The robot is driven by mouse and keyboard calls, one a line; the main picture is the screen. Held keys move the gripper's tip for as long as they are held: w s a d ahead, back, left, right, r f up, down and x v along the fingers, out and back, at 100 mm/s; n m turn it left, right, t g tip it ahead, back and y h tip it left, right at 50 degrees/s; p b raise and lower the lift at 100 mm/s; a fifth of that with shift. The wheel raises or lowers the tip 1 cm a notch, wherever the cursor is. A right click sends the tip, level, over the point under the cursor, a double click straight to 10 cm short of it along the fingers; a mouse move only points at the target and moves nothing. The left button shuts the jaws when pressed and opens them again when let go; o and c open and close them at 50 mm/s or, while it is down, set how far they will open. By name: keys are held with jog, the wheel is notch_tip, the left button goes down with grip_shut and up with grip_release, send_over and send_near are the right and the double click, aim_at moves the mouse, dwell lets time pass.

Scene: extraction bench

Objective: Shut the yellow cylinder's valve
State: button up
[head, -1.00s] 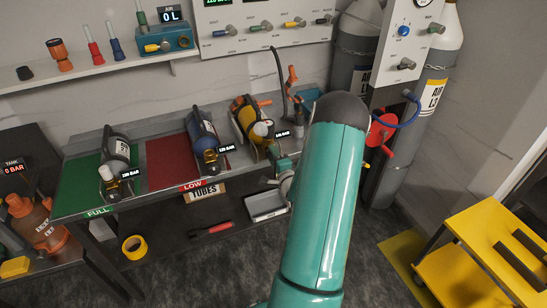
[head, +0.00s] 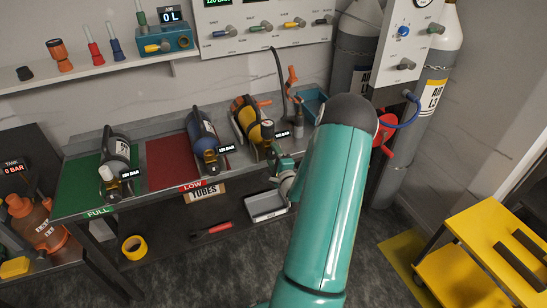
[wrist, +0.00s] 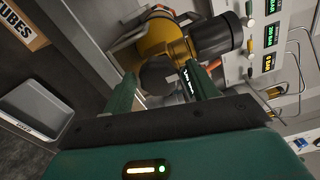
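The yellow cylinder (head: 246,118) lies in a cradle at the right end of the bench, with its valve end towards the front. In the wrist view the yellow body (wrist: 170,42) is at top centre, with a dark, rounded valve knob (wrist: 158,74) below it. My gripper (head: 274,152) is at the valve end in the head view. In the wrist view its two teal fingers (wrist: 165,80) are apart, one on each side of the knob. I cannot tell whether they touch it. A small pressure display partly shows beside the right finger.
A blue cylinder (head: 201,130) and a dark cylinder (head: 116,152) lie further left on the bench. A wall panel (head: 262,22) with several knobs is above. A grey tray (head: 266,206) sits below the bench. Tall gas cylinders (head: 436,85) and a red handle (head: 386,128) stand right of my arm.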

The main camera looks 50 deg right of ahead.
jog(key=shift+o, duration=0.4)
jog(key=shift+s, duration=0.1)
jog(key=v, duration=1.3)
jog(key=shift+s+a, duration=0.2)
jog(key=shift+s, duration=0.05)
